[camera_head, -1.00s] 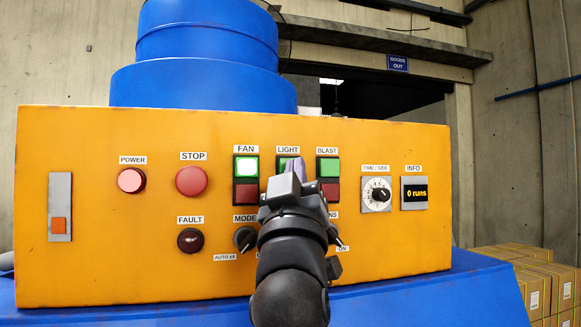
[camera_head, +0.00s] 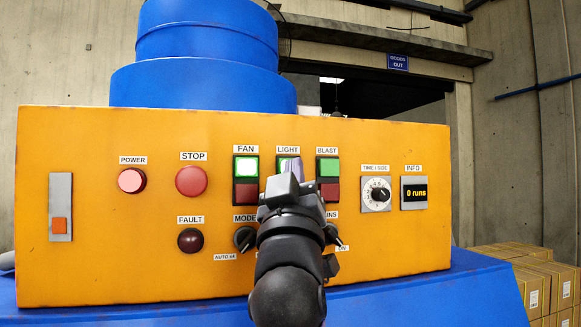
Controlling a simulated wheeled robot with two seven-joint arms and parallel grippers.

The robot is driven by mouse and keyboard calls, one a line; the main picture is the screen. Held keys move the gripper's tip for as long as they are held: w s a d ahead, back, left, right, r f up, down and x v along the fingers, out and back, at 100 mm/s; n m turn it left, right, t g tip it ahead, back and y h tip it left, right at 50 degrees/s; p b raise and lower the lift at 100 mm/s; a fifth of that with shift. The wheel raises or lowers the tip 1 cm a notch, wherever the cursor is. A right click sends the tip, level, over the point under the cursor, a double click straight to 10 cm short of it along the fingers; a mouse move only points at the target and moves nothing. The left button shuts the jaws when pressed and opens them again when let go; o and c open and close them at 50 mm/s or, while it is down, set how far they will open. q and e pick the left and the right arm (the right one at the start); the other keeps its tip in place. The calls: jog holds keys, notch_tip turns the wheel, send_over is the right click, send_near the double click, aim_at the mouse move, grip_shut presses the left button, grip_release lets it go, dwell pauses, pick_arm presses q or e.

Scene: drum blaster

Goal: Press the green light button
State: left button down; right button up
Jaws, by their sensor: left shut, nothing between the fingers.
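The green light button (camera_head: 281,164) sits under the LIGHT label on the orange control panel (camera_head: 110,270). Most of it is hidden behind my left gripper (camera_head: 291,168), so only slivers of the button show. The left gripper is shut and empty, with its fingertips in front of the button. I cannot tell for sure whether the tips touch it. The red button below it is hidden behind the gripper. My right gripper is not in view.
The lit green FAN button (camera_head: 246,167) is close on the left, and the green BLAST button (camera_head: 328,168) is close on the right. The red STOP button (camera_head: 191,181) and the lit POWER button (camera_head: 131,180) are farther left. The info display (camera_head: 414,193) reads "0 runs".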

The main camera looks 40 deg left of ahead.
pick_arm(q)
jog(key=shift+d, duration=0.1)
jog(key=shift+s+d, duration=0.55)
jog(key=shift+s+d+b, duration=0.4)
jog(key=shift+s+d, duration=1.25)
jog(key=shift+d, duration=0.25)
